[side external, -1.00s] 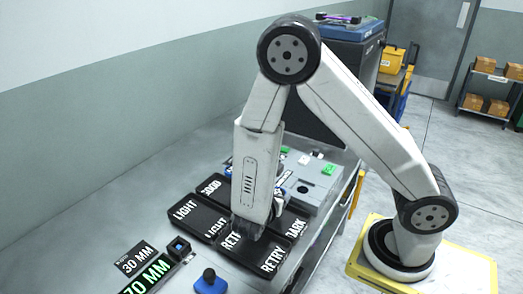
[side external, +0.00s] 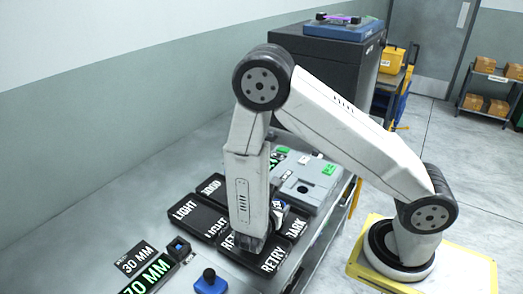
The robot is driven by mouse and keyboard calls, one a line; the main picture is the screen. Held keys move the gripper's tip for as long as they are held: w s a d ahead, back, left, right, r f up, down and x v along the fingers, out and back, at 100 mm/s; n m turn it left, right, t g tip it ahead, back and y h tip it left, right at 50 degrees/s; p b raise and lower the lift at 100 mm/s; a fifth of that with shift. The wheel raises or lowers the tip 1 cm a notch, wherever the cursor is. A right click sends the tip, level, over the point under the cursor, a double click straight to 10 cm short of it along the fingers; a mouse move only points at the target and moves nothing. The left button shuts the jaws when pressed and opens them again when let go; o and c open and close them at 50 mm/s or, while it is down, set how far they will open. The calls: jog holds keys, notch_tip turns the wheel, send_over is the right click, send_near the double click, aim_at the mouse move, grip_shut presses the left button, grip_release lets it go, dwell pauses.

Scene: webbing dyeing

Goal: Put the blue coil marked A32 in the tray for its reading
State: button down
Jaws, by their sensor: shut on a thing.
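My gripper (side external: 249,246) points down over the black trays, low above or at the left RETRY tray (side external: 227,242). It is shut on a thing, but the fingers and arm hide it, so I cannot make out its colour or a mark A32. Other black trays read GOOD (side external: 210,187), LIGHT (side external: 184,211), RETRY (side external: 273,260) and DARK (side external: 296,228). A second LIGHT label (side external: 215,228) shows partly behind my arm.
A 30 MM plate (side external: 138,257) and a small dark block with a blue top (side external: 179,247) lie near the display. A blue base with a knob (side external: 209,282) stands at the front. A grey machine panel (side external: 308,185) lies behind the trays. The bench left of the trays is clear.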

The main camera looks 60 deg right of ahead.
jog(key=shift+f, duration=0.6)
dwell(0.3)
grip_release()
jog(key=shift+r, duration=0.2)
jog(key=shift+r, duration=0.45)
jog(key=v, duration=1.2)
